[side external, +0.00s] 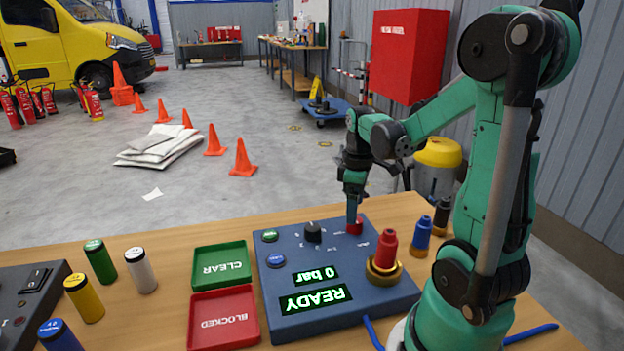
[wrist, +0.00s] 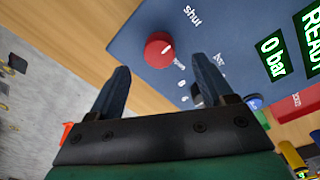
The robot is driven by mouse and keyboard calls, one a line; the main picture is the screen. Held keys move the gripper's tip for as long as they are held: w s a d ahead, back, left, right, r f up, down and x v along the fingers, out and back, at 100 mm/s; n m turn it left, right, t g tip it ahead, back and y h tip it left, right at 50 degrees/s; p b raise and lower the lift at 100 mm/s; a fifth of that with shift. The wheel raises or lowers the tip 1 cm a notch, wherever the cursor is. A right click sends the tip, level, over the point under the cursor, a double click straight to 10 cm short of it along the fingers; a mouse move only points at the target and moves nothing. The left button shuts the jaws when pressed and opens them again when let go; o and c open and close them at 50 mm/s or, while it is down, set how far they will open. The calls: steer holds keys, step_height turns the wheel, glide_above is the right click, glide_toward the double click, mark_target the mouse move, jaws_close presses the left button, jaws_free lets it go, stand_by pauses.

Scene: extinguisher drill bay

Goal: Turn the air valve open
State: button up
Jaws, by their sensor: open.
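The air valve is a red round knob (side external: 355,227) at the back right of the blue control box (side external: 282,328). In the wrist view the red knob (wrist: 156,52) has a short white mark, with the word "shut" printed on the panel above and right of it. Smaller lettering near it is too blurred to read surely. My gripper (side external: 353,212) points down just over the knob. In the wrist view my gripper (wrist: 158,72) is open, its two fingers apart with the knob showing between and beyond their tips. I cannot tell whether a finger touches it.
The box displays read "0 bar" (side external: 313,276) and "READY" (side external: 315,299). A black knob (side external: 313,232) stands left of the valve, and a red cylinder (side external: 388,247) in a brass ring nearer the front. Green (side external: 222,281) and red (side external: 223,340) trays lie left. Blue (side external: 422,235) and black cylinders stand right.

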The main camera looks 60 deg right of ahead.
steer(key=shift+f, duration=1.6)
jaws_close()
